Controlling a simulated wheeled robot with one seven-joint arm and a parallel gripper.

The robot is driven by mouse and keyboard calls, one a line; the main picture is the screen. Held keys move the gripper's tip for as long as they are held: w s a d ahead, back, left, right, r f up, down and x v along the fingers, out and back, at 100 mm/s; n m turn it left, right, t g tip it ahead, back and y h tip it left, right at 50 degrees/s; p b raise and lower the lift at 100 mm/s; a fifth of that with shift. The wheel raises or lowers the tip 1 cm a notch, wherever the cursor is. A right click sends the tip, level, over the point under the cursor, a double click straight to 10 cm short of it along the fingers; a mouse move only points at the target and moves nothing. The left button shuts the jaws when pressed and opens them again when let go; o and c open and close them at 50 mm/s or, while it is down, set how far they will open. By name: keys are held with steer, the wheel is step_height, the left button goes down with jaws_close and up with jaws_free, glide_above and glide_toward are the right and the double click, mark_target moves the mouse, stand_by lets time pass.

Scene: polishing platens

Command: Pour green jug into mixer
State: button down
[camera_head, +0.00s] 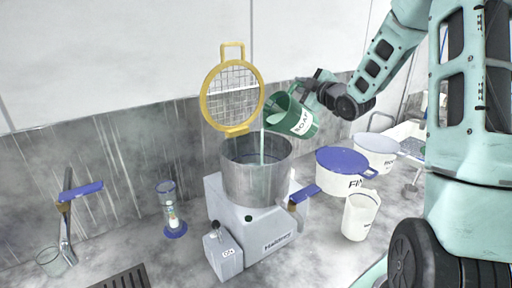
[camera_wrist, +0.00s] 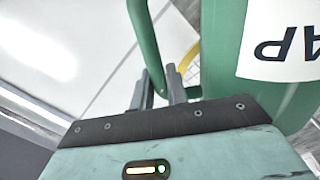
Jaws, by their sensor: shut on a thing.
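The green jug (camera_head: 291,118) has a white label reading SOAP and is tilted to the left above the mixer. A thin pale stream (camera_head: 262,148) runs from its lip down into the mixer's steel bowl (camera_head: 268,184). My gripper (camera_head: 318,84) is shut on the jug's handle, to the right of the bowl and higher than it. In the wrist view the handle (camera_wrist: 148,45) passes between the fingers (camera_wrist: 160,93), with the jug's body (camera_wrist: 222,50) to the right. The mixer's grey base (camera_head: 258,226) reads Hallmay or similar. Its yellow mesh lid (camera_head: 204,103) stands open behind the bowl.
A blue-lidded white pot (camera_head: 329,179), a white pot (camera_head: 375,155) and a white jug (camera_head: 359,222) stand right of the mixer. A glass cylinder (camera_head: 167,196) on a blue foot and a tap (camera_head: 68,215) are left. A drain grate (camera_head: 119,280) lies at front left.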

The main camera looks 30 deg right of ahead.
steer(key=shift+a+r+n+b, duration=0.15)
steer(key=shift+a+n+b, duration=0.15)
steer(key=shift+a+n, duration=0.6)
steer(key=shift+a+r+n+b, duration=0.1)
steer(key=shift+a+n+b, duration=0.15)
steer(key=shift+a+n, duration=0.65)
stand_by(3.5)
steer(key=shift+n, duration=0.9)
steer(key=shift+w+a+r+b, duration=0.1)
steer(key=shift+a+r+b, duration=0.1)
steer(key=shift+a+b, duration=0.55)
steer(key=shift+s+a+r+b, duration=0.1)
steer(key=shift+a+r+b, duration=0.1)
steer(key=shift+a+b, duration=0.55)
steer(key=shift+w+a+r+b, duration=0.1)
steer(key=shift+a+r+b, duration=0.1)
steer(key=shift+a+b, duration=0.5)
